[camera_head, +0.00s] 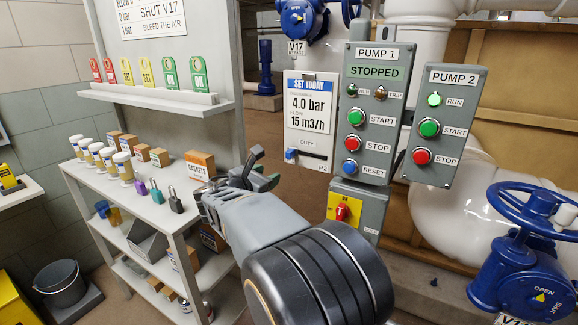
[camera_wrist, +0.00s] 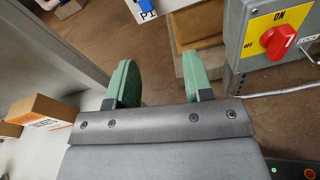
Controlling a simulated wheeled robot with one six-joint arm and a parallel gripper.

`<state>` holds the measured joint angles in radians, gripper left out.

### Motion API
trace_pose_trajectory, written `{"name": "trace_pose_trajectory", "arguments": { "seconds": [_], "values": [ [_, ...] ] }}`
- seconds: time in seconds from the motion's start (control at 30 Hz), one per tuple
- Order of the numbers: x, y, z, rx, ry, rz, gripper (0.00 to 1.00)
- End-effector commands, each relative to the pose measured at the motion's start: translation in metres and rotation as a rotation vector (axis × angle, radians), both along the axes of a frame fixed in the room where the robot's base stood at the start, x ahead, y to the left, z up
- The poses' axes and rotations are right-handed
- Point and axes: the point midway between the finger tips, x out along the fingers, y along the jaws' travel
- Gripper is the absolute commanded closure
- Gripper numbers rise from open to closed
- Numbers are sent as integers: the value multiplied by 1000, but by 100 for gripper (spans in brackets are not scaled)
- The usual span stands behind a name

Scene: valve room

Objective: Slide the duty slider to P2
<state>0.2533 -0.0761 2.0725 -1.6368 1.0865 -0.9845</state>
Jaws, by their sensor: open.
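The duty slider (camera_head: 290,155) is a small blue knob at the left end of a slot low on the white SET TODAY panel (camera_head: 310,118). The P2 label is at the panel's lower right, away from the knob. In the wrist view the knob (camera_wrist: 148,15) shows at the top edge, beyond the fingers and partly cut off. My gripper (camera_head: 262,172) is open, with two green fingers. In the head view it appears left of and slightly below the slider. In the wrist view (camera_wrist: 160,85) nothing is between the fingers, and they are apart from the knob.
Right of the panel are the PUMP 1 box (camera_head: 368,112) and PUMP 2 box (camera_head: 446,130). A yellow isolator with a red handle (camera_head: 342,212) sits below. A shelf (camera_head: 150,212) with cups, boxes and padlocks stands left. Blue valves and white pipes are at right.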

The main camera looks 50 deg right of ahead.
Motion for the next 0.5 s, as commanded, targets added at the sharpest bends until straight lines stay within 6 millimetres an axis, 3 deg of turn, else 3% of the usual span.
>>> {"name": "trace_pose_trajectory", "arguments": {
  "seconds": [0.27, 0.5],
  "values": [
    [19, -23, 7, -174, 141, 33, 53],
    [29, -65, 8, -177, 145, 33, 53]
  ]
}}
